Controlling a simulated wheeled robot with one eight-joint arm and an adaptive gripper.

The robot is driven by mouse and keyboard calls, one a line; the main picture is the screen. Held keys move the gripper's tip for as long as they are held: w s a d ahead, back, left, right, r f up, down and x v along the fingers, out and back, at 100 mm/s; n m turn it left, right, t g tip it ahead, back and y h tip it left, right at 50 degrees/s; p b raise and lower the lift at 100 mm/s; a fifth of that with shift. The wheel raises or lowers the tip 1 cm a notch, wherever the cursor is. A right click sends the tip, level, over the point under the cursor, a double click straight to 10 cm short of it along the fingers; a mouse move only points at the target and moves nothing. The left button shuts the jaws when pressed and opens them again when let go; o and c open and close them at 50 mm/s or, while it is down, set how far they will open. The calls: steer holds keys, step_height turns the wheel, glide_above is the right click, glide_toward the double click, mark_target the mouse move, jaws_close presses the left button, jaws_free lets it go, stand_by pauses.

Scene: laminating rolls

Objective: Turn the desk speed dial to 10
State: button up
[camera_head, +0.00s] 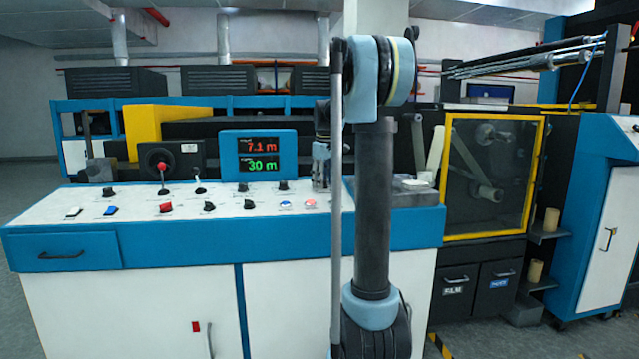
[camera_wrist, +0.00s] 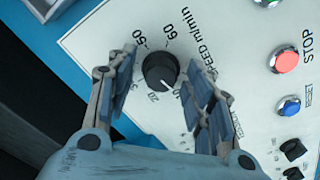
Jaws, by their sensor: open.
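The speed dial is a round black knob (camera_wrist: 160,71) on the white desk panel in the wrist view. Numbers around it include 20, 30, 50 and 60, with "SPEED m/min" printed beside it. A small light mark shows at its lower edge; I cannot tell the exact setting. My gripper (camera_wrist: 167,64) is open, its two fingers on either side of the dial; I cannot tell whether they touch it. In the head view my gripper (camera_head: 321,168) is at the right part of the desk (camera_head: 180,245), and the dial cannot be made out there.
A display (camera_head: 258,155) reads 7.1 m in red and 30 m in green. The red STOP button (camera_wrist: 284,61) and a blue button (camera_wrist: 289,106) lie right of the dial. Several other knobs and switches sit on the desk. A yellow-framed door (camera_head: 492,175) stands at the right.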

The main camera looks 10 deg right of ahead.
step_height(320, 180, up, 12)
steer(key=s, duration=0.2)
steer(key=shift+f, duration=0.15)
stand_by(0.5)
step_height(320, 180, up, 6)
steer(key=w+a+f+m+g, duration=0.1)
steer(key=w+m+g, duration=0.1)
steer(key=m, duration=0.3)
steer(key=shift+h, duration=0.4)
steer(key=f, duration=1.6)
steer(key=shift+w+d+f, duration=0.2)
steer(key=shift+d+f, duration=0.15)
steer(key=shift+f, duration=0.05)
steer(key=c, duration=1.1)
